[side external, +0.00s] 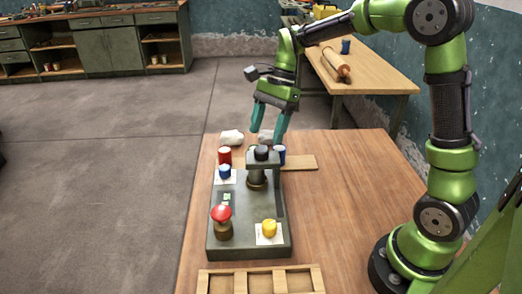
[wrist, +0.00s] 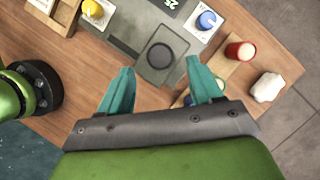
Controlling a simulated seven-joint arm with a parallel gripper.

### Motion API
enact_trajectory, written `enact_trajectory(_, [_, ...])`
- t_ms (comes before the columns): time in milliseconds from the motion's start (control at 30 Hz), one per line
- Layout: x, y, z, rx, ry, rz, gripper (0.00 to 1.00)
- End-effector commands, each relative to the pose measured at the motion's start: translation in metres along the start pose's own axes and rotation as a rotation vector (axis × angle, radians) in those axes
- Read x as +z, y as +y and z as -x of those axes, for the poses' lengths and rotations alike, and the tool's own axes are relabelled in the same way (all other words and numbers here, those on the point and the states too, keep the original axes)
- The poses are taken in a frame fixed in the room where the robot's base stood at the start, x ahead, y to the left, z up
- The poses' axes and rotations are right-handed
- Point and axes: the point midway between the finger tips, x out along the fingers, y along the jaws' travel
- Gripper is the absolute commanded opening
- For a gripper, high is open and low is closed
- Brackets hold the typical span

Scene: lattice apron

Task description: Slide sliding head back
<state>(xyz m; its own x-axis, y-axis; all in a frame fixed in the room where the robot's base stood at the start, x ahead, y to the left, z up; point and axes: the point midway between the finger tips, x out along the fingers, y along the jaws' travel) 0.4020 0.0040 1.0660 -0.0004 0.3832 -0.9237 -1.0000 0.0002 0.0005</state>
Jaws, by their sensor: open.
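The sliding head (side external: 263,168) is a grey block with a black round knob (side external: 262,153) on top, on a grey machine base (side external: 262,240). In the wrist view the black knob (wrist: 160,54) shows as a dark disc on the grey head (wrist: 150,74). My gripper (side external: 267,134) is open with teal fingers pointing down, behind and above the head in the side view. In the wrist view the fingers (wrist: 160,68) are spread, with the knob between and just beyond their tips. I see no contact with the head.
The base carries a red mushroom button (side external: 221,214), a yellow knob (side external: 269,228) and a blue knob (side external: 225,171). A red cylinder (side external: 225,155), a dark blue cylinder (side external: 281,154) and white lumps (side external: 232,137) stand behind. A wooden tray (side external: 262,271) lies in front.

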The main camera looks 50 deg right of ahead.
Motion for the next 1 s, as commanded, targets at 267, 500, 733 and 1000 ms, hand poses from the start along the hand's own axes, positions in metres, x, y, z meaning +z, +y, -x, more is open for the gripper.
enact_trajectory(267, [0.0,0.0,-0.038,0.002,0.0,0.0,0.65])
enact_trajectory(500, [0.0,0.0,-0.044,-0.001,0.001,0.0,0.65])
enact_trajectory(733, [0.0,0.0,-0.044,-0.001,0.001,0.0,0.52])
enact_trajectory(1000, [0.0,0.0,-0.044,-0.001,0.001,0.0,0.11])
